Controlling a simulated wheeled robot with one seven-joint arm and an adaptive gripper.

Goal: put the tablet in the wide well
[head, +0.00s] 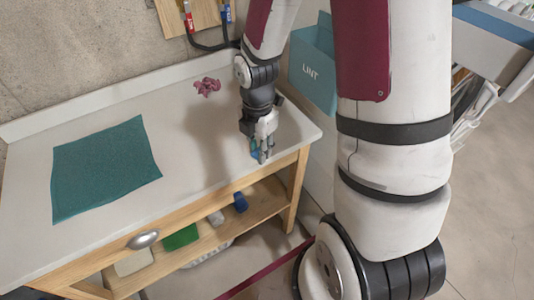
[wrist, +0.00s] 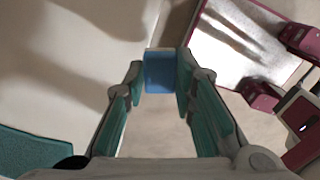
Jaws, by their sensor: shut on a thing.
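My gripper (head: 264,148) is above the right end of the white-topped bench (head: 185,160), near its front edge. In the wrist view its two teal-padded fingers (wrist: 160,90) are closed on a small blue block, the tablet (wrist: 160,72). The tablet sits between the fingertips and also shows as a bit of blue in the head view (head: 256,154). I cannot tell whether its underside touches anything. I cannot make out a wide well in either view.
A teal mat (head: 105,168) lies on the left of the bench. A crumpled pink cloth (head: 207,87) lies near the back. A blue-grey LINT bin (head: 315,72) stands beyond the right end. A lower shelf (head: 215,232) holds several small items. The middle of the benchtop is clear.

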